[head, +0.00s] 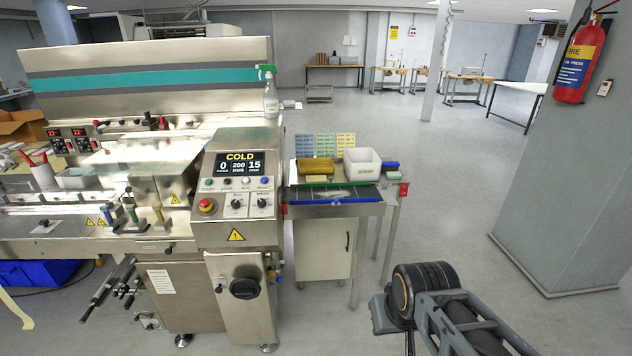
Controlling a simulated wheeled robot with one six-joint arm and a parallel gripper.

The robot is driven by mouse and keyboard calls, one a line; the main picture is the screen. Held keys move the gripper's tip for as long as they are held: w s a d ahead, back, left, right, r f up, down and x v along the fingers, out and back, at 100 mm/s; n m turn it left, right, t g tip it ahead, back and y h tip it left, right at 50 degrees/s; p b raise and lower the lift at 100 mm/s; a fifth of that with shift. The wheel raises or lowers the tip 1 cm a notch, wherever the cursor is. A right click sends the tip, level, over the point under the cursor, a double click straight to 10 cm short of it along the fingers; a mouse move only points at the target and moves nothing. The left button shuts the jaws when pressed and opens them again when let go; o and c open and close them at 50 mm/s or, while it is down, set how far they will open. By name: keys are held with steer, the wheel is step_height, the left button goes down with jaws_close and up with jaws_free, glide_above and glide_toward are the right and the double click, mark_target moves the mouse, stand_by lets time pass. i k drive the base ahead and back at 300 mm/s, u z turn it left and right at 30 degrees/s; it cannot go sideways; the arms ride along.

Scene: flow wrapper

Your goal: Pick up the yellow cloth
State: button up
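A yellow folded-looking item (316,166), which seems to be the yellow cloth, lies on the small metal side table (335,208) to the right of the wrapping machine. It is at the back left of the tabletop, beside a white scrap bin (362,165). It is small in the picture, so its folds cannot be made out. Part of my arm shows at the lower right, well apart from the table. My gripper is not in view.
Coloured cards (325,145) stand behind the yellow item. A blue item (391,165) lies right of the bin. The wrapping machine's control box (238,190) stands close left of the table. A pillar (570,150) with a fire extinguisher (581,62) is right. Floor between is clear.

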mark_target(317, 179)
steer(key=z, duration=0.4)
steer(key=i, duration=1.85)
steer(key=u, duration=0.7)
steer(key=i, duration=0.6)
steer(key=u, duration=0.3)
